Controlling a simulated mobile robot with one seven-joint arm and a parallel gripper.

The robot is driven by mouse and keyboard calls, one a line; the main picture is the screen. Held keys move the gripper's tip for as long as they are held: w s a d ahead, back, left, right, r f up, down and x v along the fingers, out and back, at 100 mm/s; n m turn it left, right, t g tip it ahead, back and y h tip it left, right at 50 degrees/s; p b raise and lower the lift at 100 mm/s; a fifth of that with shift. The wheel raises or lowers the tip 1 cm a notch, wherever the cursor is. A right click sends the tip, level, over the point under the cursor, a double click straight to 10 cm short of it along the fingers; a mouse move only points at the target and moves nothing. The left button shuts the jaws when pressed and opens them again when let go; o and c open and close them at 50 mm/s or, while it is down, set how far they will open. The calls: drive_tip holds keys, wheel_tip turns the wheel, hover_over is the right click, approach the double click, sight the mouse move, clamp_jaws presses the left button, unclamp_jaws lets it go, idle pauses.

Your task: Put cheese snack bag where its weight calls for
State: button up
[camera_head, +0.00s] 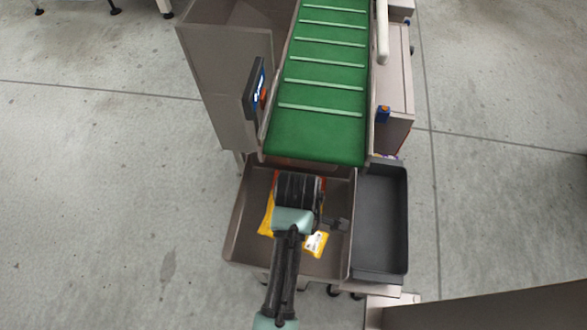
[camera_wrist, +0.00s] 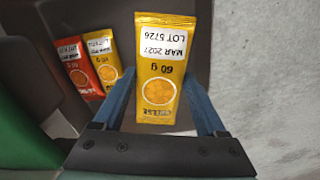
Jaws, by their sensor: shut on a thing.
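My gripper (camera_head: 297,208) is over the brown-grey tray (camera_head: 236,245) at the conveyor's lower end. In the wrist view my gripper (camera_wrist: 160,112) is shut on the yellow cheese snack bag (camera_wrist: 160,85), labelled "60 g", "MAR 2027" and "LOT 5726". The bag appears larger and nearer than the bags below. A red bag (camera_wrist: 82,75) and another yellow bag (camera_wrist: 104,66) lie side by side in the tray. In the head view my arm covers much of the tray. Yellow packaging (camera_head: 316,243) with a white label shows beside it; I cannot tell which bag that is.
A green cleated conveyor (camera_head: 320,85) runs away from the tray. A display (camera_head: 254,90) stands at its left side. A darker tray (camera_head: 383,260) stands right of the brown-grey one and looks empty. Open concrete floor (camera_head: 110,200) lies to the left.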

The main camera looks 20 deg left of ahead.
drive_tip(key=shift+s+a+f+n+b, duration=0.1)
drive_tip(key=shift+a+f+n+b, duration=0.15)
drive_tip(key=shift+n, duration=0.35)
drive_tip(key=shift+s+a+f+n+b, duration=0.15)
drive_tip(key=shift+a+n+b, duration=0.15)
drive_tip(key=shift+n, duration=0.3)
drive_tip(key=shift+a+f, duration=0.1)
drive_tip(key=shift+f, duration=0.3)
wheel_tip(320, 180, down, 9)
drive_tip(key=shift+r+b, duration=0.1)
drive_tip(key=shift+b, duration=1.15)
drive_tip(key=o, duration=1.4)
drive_tip(key=shift+f, duration=0.25)
drive_tip(key=shift+o, duration=0.2)
wheel_tip(320, 180, up, 12)
drive_tip(key=p, duration=0.3)
drive_tip(key=shift+r, duration=0.2)
